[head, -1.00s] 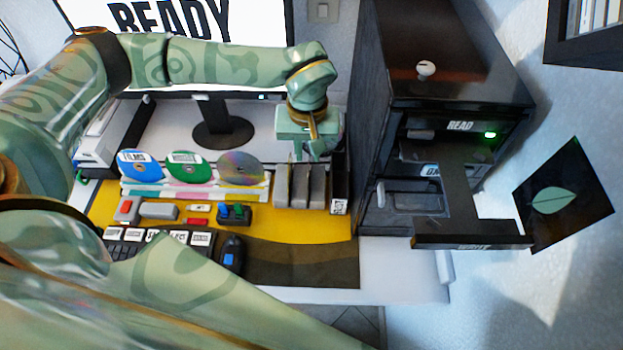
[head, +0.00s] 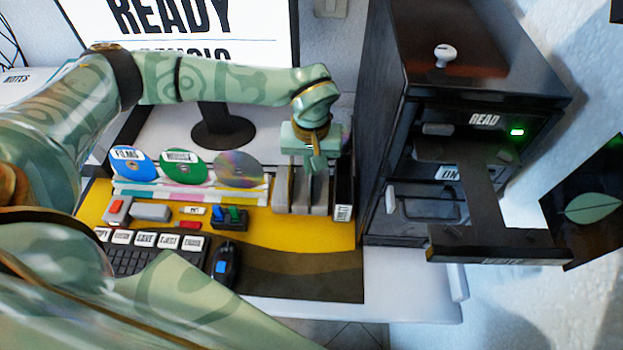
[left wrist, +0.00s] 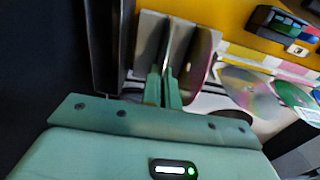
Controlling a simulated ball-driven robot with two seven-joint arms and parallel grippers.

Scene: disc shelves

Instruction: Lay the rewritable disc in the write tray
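My left gripper (head: 314,160) is at the upper side of a grey slotted rack (head: 303,201) on the desk, pointing down. In the left wrist view its two fingers (left wrist: 163,88) are close together among the rack's dividers (left wrist: 150,38); whether a thin disc is between them I cannot tell. A rounded, reddish-edged thing (left wrist: 203,60), possibly a disc seen obliquely, stands beside them. A shiny rainbow disc (head: 239,169) leans in a stand left of the rack. A dark tray (head: 490,247) juts from the black tower; its front label is unreadable. My right gripper is out of view.
The black tower (head: 475,75) has a READ label and a green light. A blue FILMS disc (head: 134,167) and a green disc (head: 183,168) lean in the stand. The keyboard (head: 150,255) and mouse (head: 226,264) are in front. The mat right of the mouse is clear.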

